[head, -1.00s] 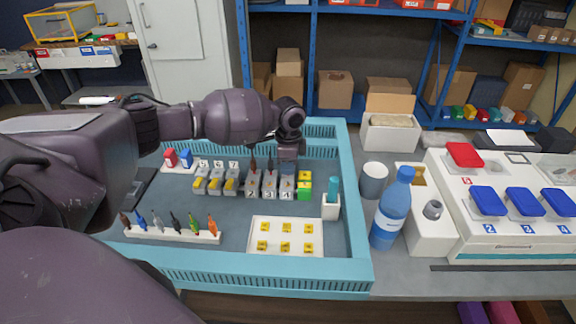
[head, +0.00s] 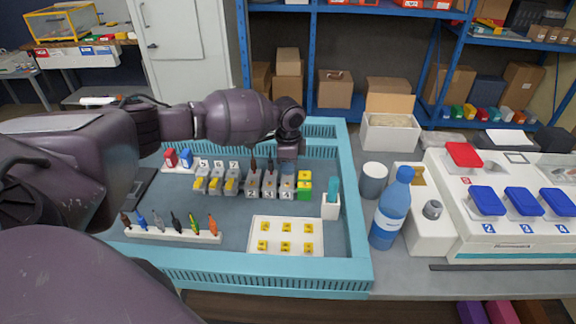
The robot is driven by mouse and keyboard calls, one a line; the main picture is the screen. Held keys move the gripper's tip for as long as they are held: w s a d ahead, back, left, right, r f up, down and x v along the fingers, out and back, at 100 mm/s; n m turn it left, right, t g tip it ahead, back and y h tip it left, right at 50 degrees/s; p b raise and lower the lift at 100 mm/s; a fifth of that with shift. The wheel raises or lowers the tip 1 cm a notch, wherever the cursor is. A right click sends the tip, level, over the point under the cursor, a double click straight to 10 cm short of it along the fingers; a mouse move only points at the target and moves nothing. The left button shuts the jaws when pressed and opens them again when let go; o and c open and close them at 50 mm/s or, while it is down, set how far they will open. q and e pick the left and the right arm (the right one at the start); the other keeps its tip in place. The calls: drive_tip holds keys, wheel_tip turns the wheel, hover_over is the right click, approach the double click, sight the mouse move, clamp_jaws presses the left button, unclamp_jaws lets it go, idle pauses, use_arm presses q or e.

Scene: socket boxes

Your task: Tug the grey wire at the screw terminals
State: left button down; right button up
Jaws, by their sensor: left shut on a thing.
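The screw terminals are a row of grey blocks (head: 270,187) with number labels, on the blue-rimmed work tray. A brown wire (head: 253,164) and a dark wire (head: 269,161) stand upright in two of them. My left gripper (head: 288,170) points down over the right-hand grey block (head: 287,189), just left of a green and yellow block (head: 305,186). It is shut on the grey wire at that block; the jaws hide most of the wire. My right gripper is not in view.
A white rack (head: 180,236) with several coloured wire pieces stands at the tray's front left. Lever blocks (head: 215,182) sit left of the terminals. A white plate (head: 287,222) with yellow parts lies in front. A blue bottle (head: 392,210) stands outside the tray.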

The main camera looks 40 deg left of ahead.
use_arm(q)
drive_tip(key=shift+a+r+p, duration=0.1)
drive_tip(key=shift+p, duration=0.2)
idle(0.9)
drive_tip(key=shift+r+p, duration=0.2)
drive_tip(key=shift+p, duration=0.25)
idle(1.3)
drive_tip(key=shift+w+f, duration=0.1)
drive_tip(key=shift+f, duration=0.15)
idle(0.8)
drive_tip(key=c, duration=0.6)
unclamp_jaws()
